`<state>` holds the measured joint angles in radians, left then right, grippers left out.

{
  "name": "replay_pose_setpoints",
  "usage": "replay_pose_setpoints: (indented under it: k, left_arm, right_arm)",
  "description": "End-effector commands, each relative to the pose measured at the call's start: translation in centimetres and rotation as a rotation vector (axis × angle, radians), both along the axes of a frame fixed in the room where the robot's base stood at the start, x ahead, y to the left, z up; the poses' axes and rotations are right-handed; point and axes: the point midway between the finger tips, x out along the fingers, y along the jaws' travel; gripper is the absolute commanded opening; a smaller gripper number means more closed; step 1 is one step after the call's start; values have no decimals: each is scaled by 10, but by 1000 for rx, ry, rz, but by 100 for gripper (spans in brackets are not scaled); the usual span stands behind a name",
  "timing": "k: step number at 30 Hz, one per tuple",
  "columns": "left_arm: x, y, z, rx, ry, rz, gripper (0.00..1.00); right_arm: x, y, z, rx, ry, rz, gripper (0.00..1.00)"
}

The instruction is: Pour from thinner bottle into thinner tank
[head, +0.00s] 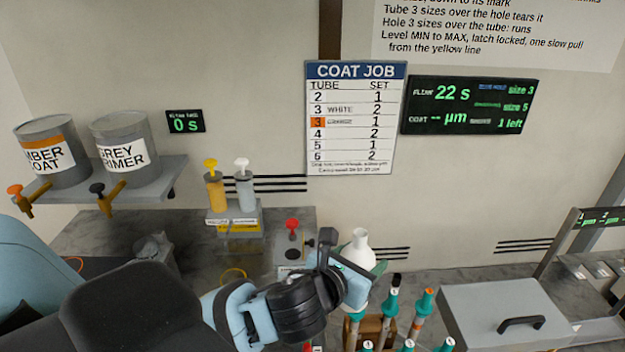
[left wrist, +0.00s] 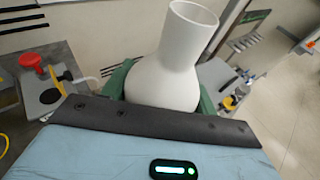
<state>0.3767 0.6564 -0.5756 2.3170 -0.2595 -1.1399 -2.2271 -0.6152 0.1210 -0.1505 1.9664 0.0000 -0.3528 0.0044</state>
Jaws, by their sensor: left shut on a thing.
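A white bottle (head: 358,247) with a round body and a narrow neck is in my left gripper (head: 362,268). It also shows large in the left wrist view (left wrist: 176,62), between the green fingers of my left gripper (left wrist: 165,85). The gripper is shut on its body. The bottle's mouth points up, with a slight tilt in the wrist view. No label is readable on it. Its base is hidden by the gripper. I cannot tell which thing is the thinner tank. My right gripper is not in view.
A red knob (head: 292,225) stands on the bench, left of the bottle. Yellow (head: 215,192) and grey (head: 246,193) pump bottles stand behind. Teal-topped rods (head: 390,303) stand close below and right of the bottle. A grey lidded box (head: 480,305) is at right. Two paint cans (head: 125,140) sit on a shelf.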

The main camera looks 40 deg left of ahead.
Motion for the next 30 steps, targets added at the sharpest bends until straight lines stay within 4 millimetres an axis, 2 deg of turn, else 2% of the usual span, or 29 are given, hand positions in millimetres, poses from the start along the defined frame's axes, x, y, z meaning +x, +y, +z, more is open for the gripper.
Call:
replay_pose_setpoints:
  k: [1, 4, 12, 18, 24, 30]
  left_arm:
    - [4, 8, 7, 13, -10, -6, 24]
    - [13, 23, 15, 27, -11, -31, 24]
    - [35, 84, 53, 35, -5, -74, 24]
    - [43, 123, 84, 14, -4, -72, 24]
    - [44, 139, 99, -3, -6, -70, 24]
    - [44, 141, 100, -6, -5, -69, 24]
  right_arm:
    - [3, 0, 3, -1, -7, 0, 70]
    - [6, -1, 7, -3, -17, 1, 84]
    - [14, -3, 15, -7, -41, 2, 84]
    - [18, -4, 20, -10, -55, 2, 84]
    - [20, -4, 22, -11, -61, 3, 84]
    - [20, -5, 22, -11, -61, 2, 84]
